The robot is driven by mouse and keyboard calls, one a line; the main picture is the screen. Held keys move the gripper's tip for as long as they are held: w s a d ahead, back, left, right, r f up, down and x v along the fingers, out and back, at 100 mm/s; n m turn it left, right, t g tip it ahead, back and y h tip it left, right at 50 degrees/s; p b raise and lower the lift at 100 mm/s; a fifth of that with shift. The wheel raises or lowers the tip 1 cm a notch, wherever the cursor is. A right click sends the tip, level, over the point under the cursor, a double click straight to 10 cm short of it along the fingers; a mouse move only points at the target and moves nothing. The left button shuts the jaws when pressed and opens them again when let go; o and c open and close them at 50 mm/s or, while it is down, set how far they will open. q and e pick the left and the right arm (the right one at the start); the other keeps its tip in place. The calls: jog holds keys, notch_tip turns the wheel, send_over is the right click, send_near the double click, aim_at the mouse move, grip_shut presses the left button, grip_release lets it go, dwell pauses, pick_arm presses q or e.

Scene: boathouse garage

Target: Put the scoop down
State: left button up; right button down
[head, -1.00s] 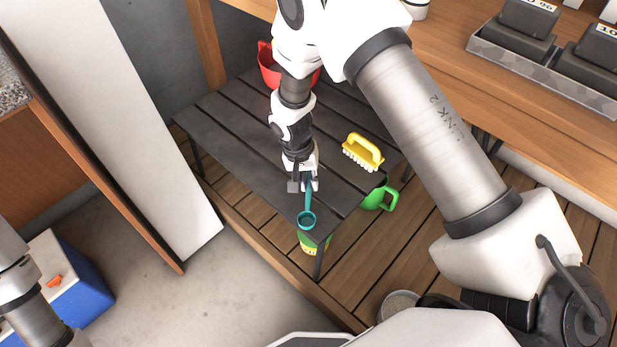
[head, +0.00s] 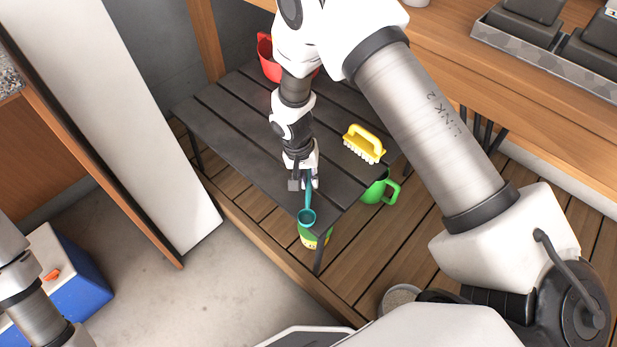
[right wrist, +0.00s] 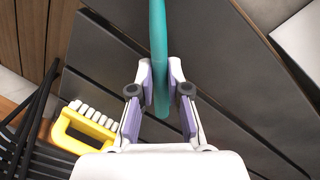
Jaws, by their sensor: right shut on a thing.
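My right gripper (head: 304,184) is shut on the handle of the teal scoop (head: 307,217), over the near end of the dark slatted table (head: 230,136). The scoop's cup points towards me, by the table's near corner. I cannot tell whether the scoop touches the table. In the right wrist view the scoop's handle (right wrist: 158,45) runs between the two fingers (right wrist: 158,100), with dark slats behind; the cup is out of that view. My left arm shows at the left edge, but its gripper does not.
A yellow brush (head: 364,143) and a red container (head: 266,58) are on the table. A green watering can (head: 382,188) and a green-and-yellow can (head: 309,237) are lower down. A blue-and-white box (head: 75,285) stands at left. Slats left of the gripper are clear.

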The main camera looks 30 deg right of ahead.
jog(key=shift+f, duration=0.25)
jog(key=c, duration=1.1)
grip_release()
jog(key=shift+o, duration=0.2)
jog(key=c, duration=0.4)
notch_tip(320, 180, up, 15)
jog(key=w+a+p, duration=0.1)
jog(key=a+p, duration=0.1)
jog(key=p, duration=1)
jog(key=shift+w, duration=0.15)
jog(key=shift+f, duration=0.15)
